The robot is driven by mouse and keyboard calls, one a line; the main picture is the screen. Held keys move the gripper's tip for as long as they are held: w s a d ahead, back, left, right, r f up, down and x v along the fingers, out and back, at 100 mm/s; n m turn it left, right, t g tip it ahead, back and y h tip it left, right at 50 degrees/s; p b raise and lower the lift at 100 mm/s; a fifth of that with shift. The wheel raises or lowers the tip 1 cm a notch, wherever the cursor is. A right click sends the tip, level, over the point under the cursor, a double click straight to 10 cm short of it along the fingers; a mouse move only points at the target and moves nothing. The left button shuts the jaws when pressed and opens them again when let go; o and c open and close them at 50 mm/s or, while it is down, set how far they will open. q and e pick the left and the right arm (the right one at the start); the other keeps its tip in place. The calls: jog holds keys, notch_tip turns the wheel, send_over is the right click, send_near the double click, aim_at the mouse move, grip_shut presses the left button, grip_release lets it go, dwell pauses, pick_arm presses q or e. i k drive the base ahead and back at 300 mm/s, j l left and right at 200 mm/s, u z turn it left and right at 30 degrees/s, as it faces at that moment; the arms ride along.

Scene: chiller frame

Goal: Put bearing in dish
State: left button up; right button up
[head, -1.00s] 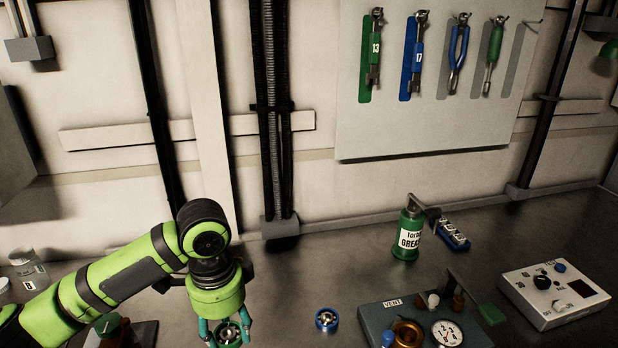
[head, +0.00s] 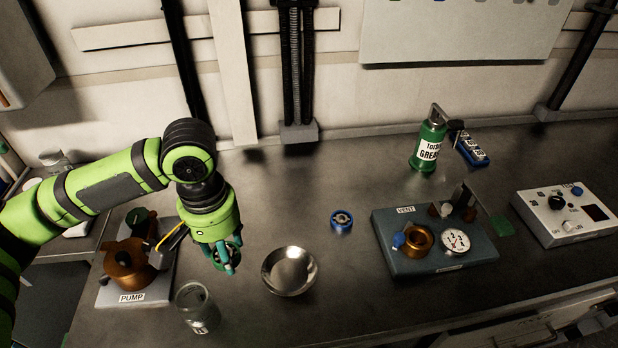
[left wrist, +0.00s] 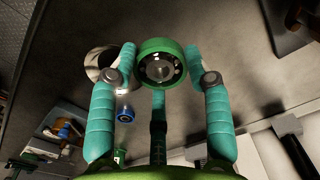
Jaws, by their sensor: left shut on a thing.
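My left gripper (head: 222,262) is shut on a green-rimmed bearing (left wrist: 160,64), whose steel balls and centre face the left wrist camera. In the head view the gripper's fingers mostly hide the bearing. The gripper is above the bench, to the left of the metal dish (head: 289,271). The dish is a shallow, shiny bowl and looks empty. In the left wrist view the dish (left wrist: 98,62) shows partly behind a finger. A second bearing with a blue rim (head: 341,220) lies on the bench, right of and behind the dish. My right gripper is not in view.

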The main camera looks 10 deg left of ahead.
aim_at(290, 274)
jog(key=j+z, duration=0.35)
jog(key=k+j+z, duration=0.1)
jog(key=z, duration=0.3)
jog(key=k+j+z, duration=0.1)
jog(key=z, duration=0.25)
jog(key=j, duration=0.1)
